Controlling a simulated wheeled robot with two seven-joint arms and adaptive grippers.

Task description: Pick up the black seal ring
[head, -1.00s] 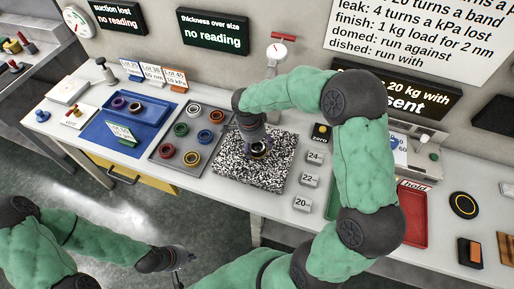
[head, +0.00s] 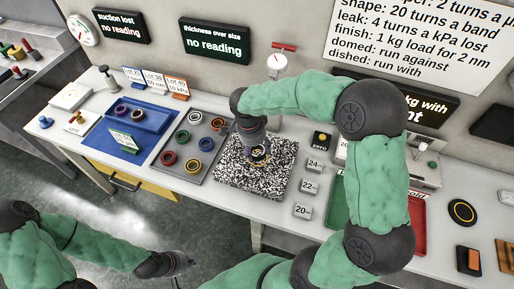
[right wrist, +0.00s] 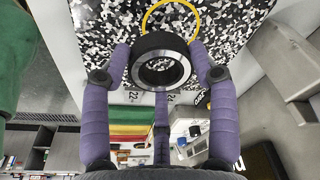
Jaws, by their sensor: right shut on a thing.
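Left of the plate are a grey tray (head: 168,158) with several coloured rings and a blue tray (head: 150,122) with rings. Right are blocks marked 24 (head: 314,165), 22 and 20, then a green tray (head: 340,205) and a red tray (head: 416,235), partly behind my right arm.

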